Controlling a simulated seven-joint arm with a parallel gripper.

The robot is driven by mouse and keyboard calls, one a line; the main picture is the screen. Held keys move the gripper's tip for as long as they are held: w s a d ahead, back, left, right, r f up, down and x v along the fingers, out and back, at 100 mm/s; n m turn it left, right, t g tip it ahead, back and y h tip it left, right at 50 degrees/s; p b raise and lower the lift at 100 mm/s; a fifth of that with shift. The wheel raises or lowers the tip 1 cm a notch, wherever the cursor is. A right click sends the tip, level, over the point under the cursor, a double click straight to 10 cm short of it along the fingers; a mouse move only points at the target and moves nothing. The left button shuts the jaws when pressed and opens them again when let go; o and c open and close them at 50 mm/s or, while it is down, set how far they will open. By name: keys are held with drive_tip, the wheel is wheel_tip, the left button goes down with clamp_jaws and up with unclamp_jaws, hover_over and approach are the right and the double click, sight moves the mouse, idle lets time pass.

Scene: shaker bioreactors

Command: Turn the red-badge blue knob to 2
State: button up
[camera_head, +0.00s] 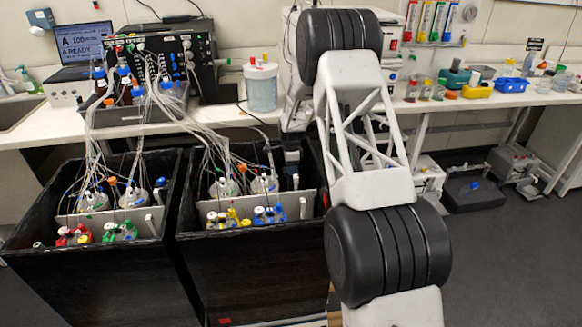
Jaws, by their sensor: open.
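Several blue knobs or caps (122,71) show on and in front of the black control unit (205,75) on the bench. They are too small to tell which has a red badge, and I cannot read any scale or setting. A small red patch (224,321) is low on the front of the right black bin; no blue knob is visible beside it. My gripper (292,158) is mostly hidden behind my arm, near the right bin's back right corner. Its fingers are hard to make out, and nothing is seen held in it. It appears apart from the control unit.
Two open black bins (95,275) hold bottles with red, green, yellow and blue caps. Many thin tubes (205,130) run from them to the control unit. A white tub (261,86) stands right of the unit, a laptop (85,45) left.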

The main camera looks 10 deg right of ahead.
drive_tip(key=c, duration=0.9)
drive_tip(key=shift+c, duration=0.2)
